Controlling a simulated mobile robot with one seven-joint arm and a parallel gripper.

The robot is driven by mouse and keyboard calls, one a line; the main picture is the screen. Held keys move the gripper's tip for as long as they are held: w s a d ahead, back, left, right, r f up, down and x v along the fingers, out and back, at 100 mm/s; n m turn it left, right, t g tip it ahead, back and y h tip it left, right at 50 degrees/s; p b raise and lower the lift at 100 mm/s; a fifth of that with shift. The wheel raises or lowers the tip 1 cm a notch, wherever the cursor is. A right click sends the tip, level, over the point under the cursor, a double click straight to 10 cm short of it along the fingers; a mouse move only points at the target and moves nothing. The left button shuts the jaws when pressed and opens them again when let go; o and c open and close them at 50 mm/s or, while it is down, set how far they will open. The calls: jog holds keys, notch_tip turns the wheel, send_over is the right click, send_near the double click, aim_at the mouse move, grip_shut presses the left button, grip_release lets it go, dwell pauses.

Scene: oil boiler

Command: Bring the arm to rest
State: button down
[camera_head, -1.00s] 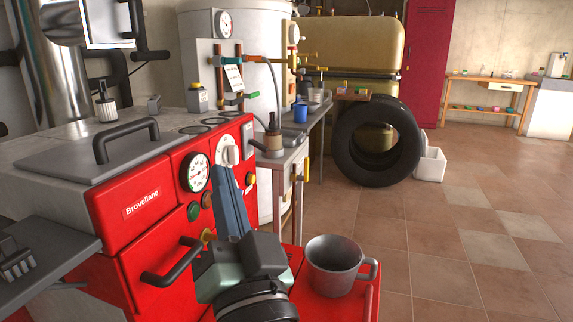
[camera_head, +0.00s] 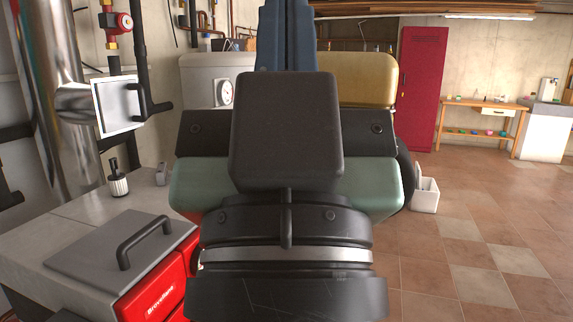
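My gripper (camera_head: 287,30) is raised in front of the camera and fills the middle of the view, pointing up and away. Its blue-grey fingers are side by side with no gap showing, so it looks shut. The fingertips reach the top edge of the picture, and I see nothing held. The dark and green hand (camera_head: 284,130) hides much of the boiler front behind it.
A grey lid with a handle (camera_head: 95,258) lies on the boiler top. A white bin (camera_head: 425,196), red locker (camera_head: 420,85) and wooden table (camera_head: 480,104) are at the right. Tiled floor at right is clear.

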notch_tip(320, 180, up, 18)
jog(key=p, duration=1.6)
jog(key=shift+r, duration=0.25)
